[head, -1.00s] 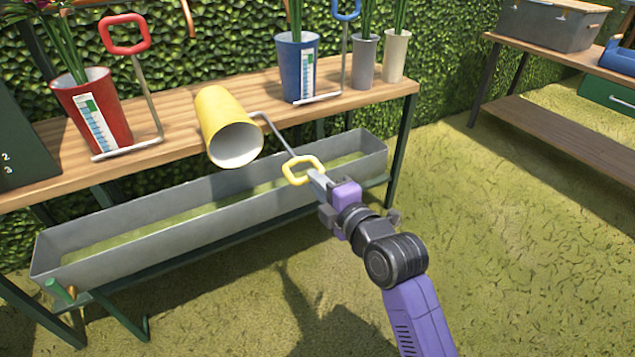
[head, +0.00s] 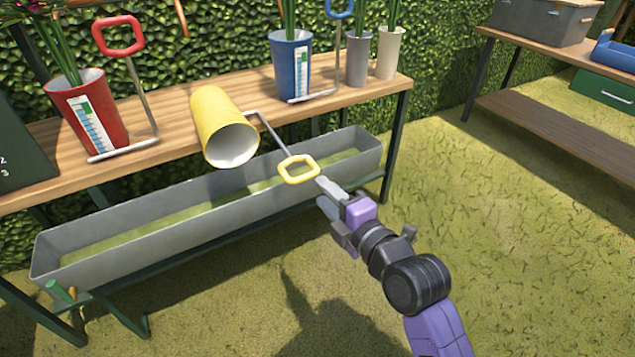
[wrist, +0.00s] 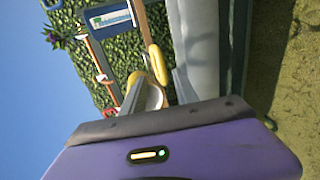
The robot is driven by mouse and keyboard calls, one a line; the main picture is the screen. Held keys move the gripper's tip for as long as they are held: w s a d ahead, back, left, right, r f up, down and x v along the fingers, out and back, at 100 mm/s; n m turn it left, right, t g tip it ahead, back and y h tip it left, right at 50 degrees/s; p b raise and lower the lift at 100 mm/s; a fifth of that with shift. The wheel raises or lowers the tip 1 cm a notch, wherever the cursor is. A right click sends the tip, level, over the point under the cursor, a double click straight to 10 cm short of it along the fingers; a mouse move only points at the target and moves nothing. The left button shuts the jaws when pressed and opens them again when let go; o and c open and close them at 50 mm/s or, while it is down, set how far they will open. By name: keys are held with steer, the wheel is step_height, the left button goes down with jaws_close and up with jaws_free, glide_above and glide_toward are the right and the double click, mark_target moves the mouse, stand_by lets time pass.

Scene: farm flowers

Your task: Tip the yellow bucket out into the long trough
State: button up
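The yellow bucket (head: 213,115) lies tipped over at the front edge of the wooden bench, its mouth facing forward and down. Its pale inside looks empty. Its rod handle ends in a yellow loop grip (head: 299,169) that sticks out over the trough; the grip also shows in the wrist view (wrist: 154,62). The long grey trough (head: 210,230) stands below the bench's front edge; its floor looks greenish, and I cannot tell whether it holds water. My gripper (head: 322,194) is open and empty, just in front of and below the loop grip, apart from it.
A red bucket (head: 88,115) and a blue bucket (head: 291,65), each with a gauge and flowers, stand on the bench (head: 165,150). Two slim vases (head: 358,60) stand to their right. Another table (head: 570,60) is at the right. Open grass lies between.

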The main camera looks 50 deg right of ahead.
steer(key=shift+v, duration=0.95)
